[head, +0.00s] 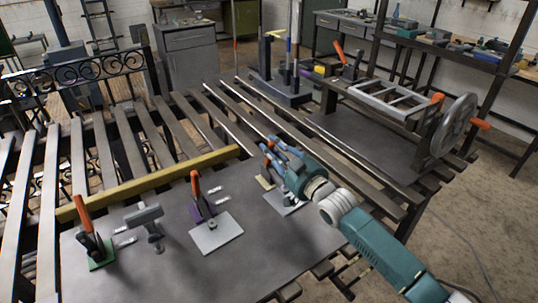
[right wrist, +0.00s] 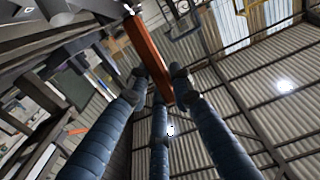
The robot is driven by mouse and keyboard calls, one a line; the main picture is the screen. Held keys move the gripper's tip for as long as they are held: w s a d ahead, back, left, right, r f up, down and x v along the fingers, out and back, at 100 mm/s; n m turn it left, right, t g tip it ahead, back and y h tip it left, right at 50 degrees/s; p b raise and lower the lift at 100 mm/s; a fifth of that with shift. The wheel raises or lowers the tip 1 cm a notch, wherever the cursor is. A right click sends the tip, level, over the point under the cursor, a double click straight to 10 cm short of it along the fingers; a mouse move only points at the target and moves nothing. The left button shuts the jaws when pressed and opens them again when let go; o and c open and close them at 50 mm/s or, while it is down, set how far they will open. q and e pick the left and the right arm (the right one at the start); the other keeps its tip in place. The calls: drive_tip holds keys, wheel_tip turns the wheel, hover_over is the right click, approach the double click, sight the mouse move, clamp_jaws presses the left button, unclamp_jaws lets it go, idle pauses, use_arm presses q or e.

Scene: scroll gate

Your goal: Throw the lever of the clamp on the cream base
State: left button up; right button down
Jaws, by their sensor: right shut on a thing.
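My right gripper (head: 272,155) reaches in from the right over the far right part of the metal plate. In the right wrist view its dark blue fingers (right wrist: 162,84) close around an orange lever (right wrist: 145,55). In the head view the gripper mostly hides this clamp; a small cream patch (head: 264,182), likely its base, shows just left of the fingers. Two other clamps with upright orange levers stand to the left: one on a green base (head: 102,262) and one on a purple base (head: 196,210). My left gripper is not in view.
A grey T-shaped piece (head: 146,215) and a pale square plate (head: 216,232) sit near the clamps. A handwheel (head: 455,125) stands at the right.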

drive_tip(key=shift+s+d+f, duration=0.1)
drive_tip(key=shift+f, duration=0.1)
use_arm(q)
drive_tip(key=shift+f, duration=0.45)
use_arm(e)
drive_tip(key=shift+r, duration=0.15)
drive_tip(key=c, duration=1.5)
unclamp_jaws()
drive_tip(key=v, duration=1.2)
drive_tip(key=shift+d, duration=0.1)
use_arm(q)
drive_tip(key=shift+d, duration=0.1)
use_arm(e)
drive_tip(key=shift+s+f, duration=0.1)
drive_tip(key=shift+f, duration=0.2)
